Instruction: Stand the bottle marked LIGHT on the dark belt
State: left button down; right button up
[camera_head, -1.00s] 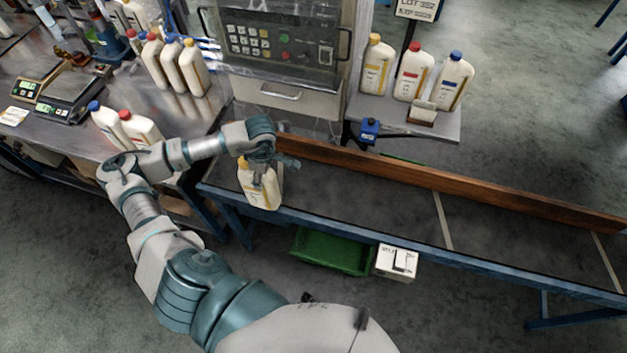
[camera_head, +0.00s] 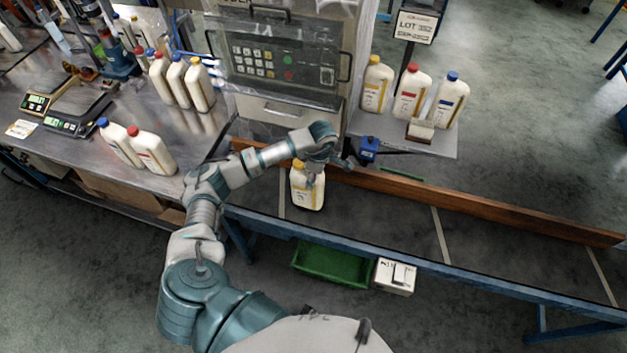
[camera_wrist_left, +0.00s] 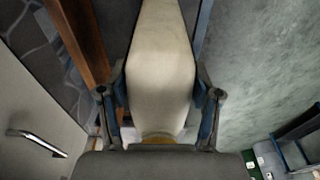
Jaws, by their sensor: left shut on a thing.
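A cream bottle with a yellow cap (camera_head: 304,192) is upright over the left part of the dark belt (camera_head: 375,210). Its lettering is too small to read. My left gripper (camera_head: 314,177) is shut on this bottle from above, near its top. In the left wrist view the pale bottle body (camera_wrist_left: 160,70) lies between the two fingers (camera_wrist_left: 160,105), with a bit of yellow cap at the palm. I cannot tell whether the bottle's base touches the belt. My right gripper is not in view.
A wooden rail (camera_head: 480,207) runs along the belt's far side. Several bottles stand on the metal table (camera_head: 95,165) at left. Three more bottles are on a shelf (camera_head: 443,147) behind the belt, near a blue device (camera_head: 368,149). The belt's right part is clear.

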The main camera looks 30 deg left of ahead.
pick_arm(q)
notch_tip(320, 180, down, 4)
jog(key=shift+a+r+p, duration=0.15)
jog(key=shift+r+p, duration=0.1)
jog(key=shift+p, duration=0.2)
jog(key=shift+c, duration=1.1)
grip_release()
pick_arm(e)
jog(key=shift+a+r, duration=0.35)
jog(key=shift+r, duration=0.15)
pick_arm(q)
jog(key=r, duration=0.4)
jog(key=d+r+b, duration=0.1)
jog(key=r, duration=0.3)
jog(key=r+b, duration=0.1)
jog(key=r, duration=0.3)
jog(key=shift+w+d, duration=0.15)
jog(key=shift+d, duration=0.1)
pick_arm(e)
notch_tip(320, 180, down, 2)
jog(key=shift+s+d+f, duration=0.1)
